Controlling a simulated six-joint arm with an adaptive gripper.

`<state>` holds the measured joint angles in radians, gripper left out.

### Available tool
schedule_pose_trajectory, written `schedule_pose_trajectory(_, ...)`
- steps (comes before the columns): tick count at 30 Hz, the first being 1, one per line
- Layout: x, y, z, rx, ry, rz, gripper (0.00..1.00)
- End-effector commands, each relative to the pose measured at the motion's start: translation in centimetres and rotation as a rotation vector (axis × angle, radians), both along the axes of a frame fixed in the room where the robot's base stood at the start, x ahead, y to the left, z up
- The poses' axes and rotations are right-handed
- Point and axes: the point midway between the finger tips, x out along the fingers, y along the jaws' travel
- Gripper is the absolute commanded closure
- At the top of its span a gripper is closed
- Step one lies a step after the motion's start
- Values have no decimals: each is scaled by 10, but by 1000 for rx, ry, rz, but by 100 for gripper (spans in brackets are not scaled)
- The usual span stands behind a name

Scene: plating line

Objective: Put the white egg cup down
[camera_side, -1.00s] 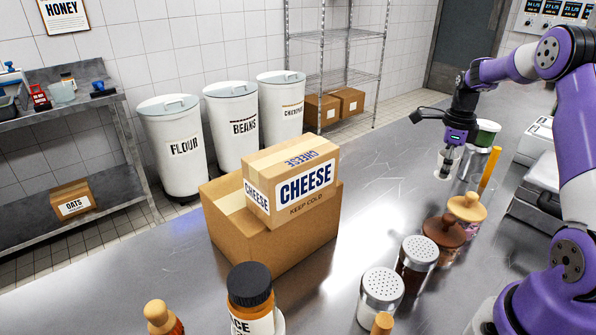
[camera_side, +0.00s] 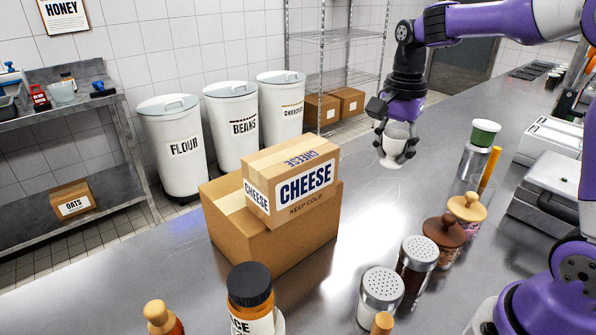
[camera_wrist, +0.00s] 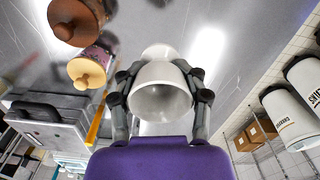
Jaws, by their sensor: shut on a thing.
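The white egg cup (camera_side: 394,146) is upright between the fingers of my gripper (camera_side: 395,140), near the far edge of the steel counter (camera_side: 330,210). My gripper is shut on it. In the side view the cup's base is close to the counter top; I cannot tell whether it touches. In the wrist view the egg cup (camera_wrist: 160,95) shows its open round mouth towards the camera, with a finger of my gripper (camera_wrist: 160,88) on each side. The cup looks empty.
The counter around the cup is clear.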

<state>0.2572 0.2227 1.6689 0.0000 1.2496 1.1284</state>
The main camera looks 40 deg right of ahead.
Motion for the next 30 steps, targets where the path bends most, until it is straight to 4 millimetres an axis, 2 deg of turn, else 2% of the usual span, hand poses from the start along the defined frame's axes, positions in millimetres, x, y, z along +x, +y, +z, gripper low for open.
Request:
schedule_pose_trajectory(3,-5,29,11,-1,-2,427,94)
schedule_pose_trajectory(6,-10,48,18,-1,-2,758,94)
schedule_pose_trajectory(9,-16,63,24,-1,-2,1027,94)
schedule_pose_trajectory(12,-21,74,27,-1,-1,1218,94)
schedule_pose_trajectory(17,-24,81,30,0,0,1370,94)
schedule_pose_trajectory(25,-25,82,30,0,0,1395,94)
schedule_pose_trajectory(30,-50,96,36,-2,-3,1564,94)
